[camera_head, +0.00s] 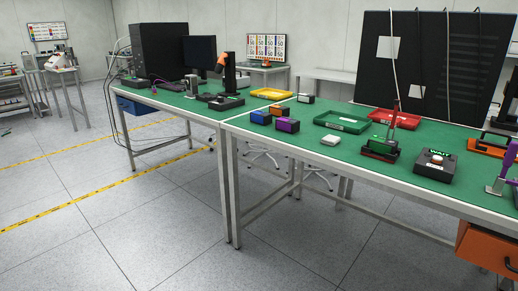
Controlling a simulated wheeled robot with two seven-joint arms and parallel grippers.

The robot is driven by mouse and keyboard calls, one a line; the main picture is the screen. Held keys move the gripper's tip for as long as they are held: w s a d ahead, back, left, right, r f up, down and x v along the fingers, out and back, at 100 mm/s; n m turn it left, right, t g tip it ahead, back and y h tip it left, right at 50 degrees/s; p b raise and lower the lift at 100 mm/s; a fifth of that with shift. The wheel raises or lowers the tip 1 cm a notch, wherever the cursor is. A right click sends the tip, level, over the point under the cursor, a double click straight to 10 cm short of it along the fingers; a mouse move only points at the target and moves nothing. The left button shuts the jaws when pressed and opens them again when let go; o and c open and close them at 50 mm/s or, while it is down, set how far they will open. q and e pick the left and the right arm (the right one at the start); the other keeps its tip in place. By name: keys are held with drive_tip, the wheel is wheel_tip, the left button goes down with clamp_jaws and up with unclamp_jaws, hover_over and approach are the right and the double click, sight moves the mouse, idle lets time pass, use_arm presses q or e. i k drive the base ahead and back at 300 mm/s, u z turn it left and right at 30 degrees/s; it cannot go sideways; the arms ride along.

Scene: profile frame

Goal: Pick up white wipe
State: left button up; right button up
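A small white flat block (331,140), which looks like the white wipe, lies on the green top of the near workbench (300,152). It is near the bench's front edge, in front of a green tray (342,123). Nothing touches it that I can see. Neither of my grippers is in view.
Blue, orange and purple boxes (287,125) stand left of the white block. A black tool stand (381,148) and a black box marked WAIT (436,165) stand to its right. A large dark panel (432,65) rises behind. Open floor (130,220) lies at left.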

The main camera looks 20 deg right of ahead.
sight(331, 140)
drive_tip(key=u, duration=0.5)
drive_tip(key=i, duration=0.95)
drive_tip(key=z, duration=0.5)
drive_tip(key=i, duration=1.1)
drive_tip(key=z, duration=1.1)
